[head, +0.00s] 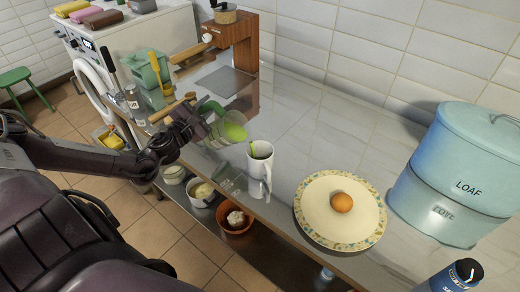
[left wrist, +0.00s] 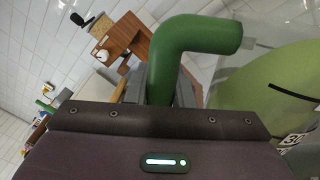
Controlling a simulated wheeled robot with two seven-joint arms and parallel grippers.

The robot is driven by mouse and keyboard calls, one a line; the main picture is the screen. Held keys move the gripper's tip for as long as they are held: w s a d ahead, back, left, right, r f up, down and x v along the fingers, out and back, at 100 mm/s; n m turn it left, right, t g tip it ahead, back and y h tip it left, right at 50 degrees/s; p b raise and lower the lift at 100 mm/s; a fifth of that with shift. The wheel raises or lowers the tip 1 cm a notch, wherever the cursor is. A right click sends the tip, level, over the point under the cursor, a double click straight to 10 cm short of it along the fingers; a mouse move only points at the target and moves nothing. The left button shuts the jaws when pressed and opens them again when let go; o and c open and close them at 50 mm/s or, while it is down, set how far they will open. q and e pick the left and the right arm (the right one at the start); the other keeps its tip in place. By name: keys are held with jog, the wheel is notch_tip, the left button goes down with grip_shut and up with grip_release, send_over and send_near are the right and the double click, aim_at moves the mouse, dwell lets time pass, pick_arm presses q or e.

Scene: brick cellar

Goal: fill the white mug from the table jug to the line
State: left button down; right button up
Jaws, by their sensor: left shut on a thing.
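The jug (head: 228,131) is clear with bright green liquid in it and a green handle. It is tilted toward the white mug and held above the counter. My left gripper (head: 188,122) is shut on the jug's handle; the green handle (left wrist: 192,42) and part of the jug's body (left wrist: 262,82) with a printed number show in the left wrist view. The white mug (head: 262,168) stands upright on the counter just right of the jug. A green streak shows at its mouth; I cannot tell whether it is falling liquid. The fill line and level cannot be made out.
A plate (head: 312,218) with a round brown item (head: 342,202) is right of the mug. A blue loaf bin (head: 455,170) and a dark blue canister (head: 452,278) stand further right. A wooden grinder (head: 236,38) is behind. Pots sit on a shelf below the counter's front edge.

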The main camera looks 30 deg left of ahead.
pick_arm(q)
jog(key=shift+w+d+r+m+p, duration=0.1)
jog(key=shift+d+r+m, duration=0.25)
jog(key=shift+r, duration=0.15)
jog(key=shift+d+r+m+p, duration=0.1)
jog(key=shift+d+r+m, duration=0.1)
jog(key=shift+r+m, duration=0.3)
jog(key=shift+w+d+r+m+p, duration=0.1)
jog(key=shift+d+r+m, duration=0.2)
jog(key=shift+r, duration=0.25)
dwell(1.9)
